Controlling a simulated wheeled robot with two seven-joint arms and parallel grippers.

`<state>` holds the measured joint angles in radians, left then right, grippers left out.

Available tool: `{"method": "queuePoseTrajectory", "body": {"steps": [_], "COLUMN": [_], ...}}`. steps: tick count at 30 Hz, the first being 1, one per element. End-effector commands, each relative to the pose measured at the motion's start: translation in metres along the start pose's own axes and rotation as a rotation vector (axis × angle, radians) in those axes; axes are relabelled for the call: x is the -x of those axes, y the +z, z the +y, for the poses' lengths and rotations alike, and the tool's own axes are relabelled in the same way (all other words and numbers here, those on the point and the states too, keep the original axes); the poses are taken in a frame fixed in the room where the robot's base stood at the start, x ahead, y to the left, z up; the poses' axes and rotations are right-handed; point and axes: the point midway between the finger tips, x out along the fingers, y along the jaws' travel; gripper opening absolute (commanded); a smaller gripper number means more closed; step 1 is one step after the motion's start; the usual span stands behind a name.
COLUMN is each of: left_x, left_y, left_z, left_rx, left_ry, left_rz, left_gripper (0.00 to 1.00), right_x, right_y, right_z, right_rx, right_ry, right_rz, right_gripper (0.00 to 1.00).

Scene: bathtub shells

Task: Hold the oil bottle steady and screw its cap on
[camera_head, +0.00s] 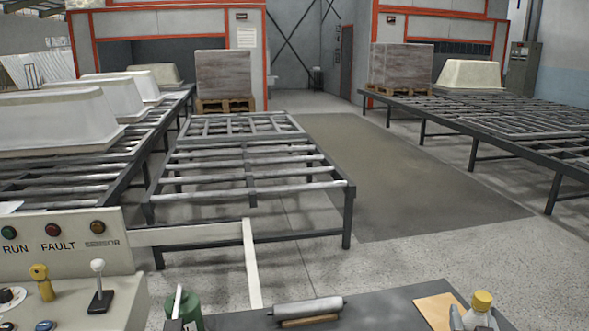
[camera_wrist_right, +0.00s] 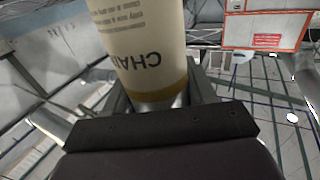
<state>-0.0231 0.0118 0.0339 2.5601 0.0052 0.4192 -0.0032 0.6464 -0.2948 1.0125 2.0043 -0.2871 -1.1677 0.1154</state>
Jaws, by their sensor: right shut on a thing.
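The oil bottle (camera_wrist_right: 140,45) is a cream cylinder with dark lettering, including "CHAIN", and a yellow-brown band. In the right wrist view it stands between the fingers of my right gripper (camera_wrist_right: 160,98), which is shut on it. In the head view my right gripper (camera_head: 476,320) is at the bottom right edge, and a yellow cap (camera_head: 482,300) shows at the top of the held bottle. The bottle's body is mostly hidden there. I cannot tell how tightly the cap sits. My left gripper is not clearly visible.
A dark worktable (camera_head: 385,307) lies along the bottom, with a metal roller (camera_head: 308,306), a brown sheet (camera_head: 436,308) and a green container (camera_head: 190,308). A control panel (camera_head: 70,245) with a joystick is at left.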

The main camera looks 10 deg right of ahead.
Motion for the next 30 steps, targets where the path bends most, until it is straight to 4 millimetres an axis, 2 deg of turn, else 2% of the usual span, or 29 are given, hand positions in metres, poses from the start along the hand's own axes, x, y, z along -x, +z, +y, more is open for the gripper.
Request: {"method": "queuePoseTrajectory", "body": {"steps": [1,5,11,17,22,26,30], "left_x": [0.013,0.027,0.052,0.084,0.107,0.114,0.113], "left_y": [-0.002,-0.004,-0.006,-0.010,-0.013,-0.014,-0.013], "left_z": [0.000,0.000,0.000,0.000,0.000,0.000,0.000], "left_rx": [0.000,0.000,0.000,0.000,0.000,0.000,0.000], "left_ry": [0.000,0.000,0.000,0.000,0.000,0.000,0.000], "left_rz": [0.002,0.002,0.002,0.002,0.002,0.002,0.001], "left_gripper": [1.00,1.00,1.00,1.00,1.00,1.00,1.00], "right_x": [-0.003,-0.008,-0.009,0.006,0.033,0.047,0.049], "right_y": [-0.006,-0.002,0.010,0.029,0.052,0.059,0.059], "right_z": [-0.009,-0.029,-0.073,-0.133,-0.183,-0.204,-0.211], "right_rx": [-0.001,-0.002,0.000,0.001,0.001,0.000,0.000], "right_ry": [-0.009,-0.028,-0.085,-0.187,-0.307,-0.368,-0.385], "right_rz": [-0.003,-0.005,-0.006,-0.008,-0.007,-0.002,0.000], "right_gripper": [0.00,0.00,0.00,0.00,0.00,0.00,0.00]}}
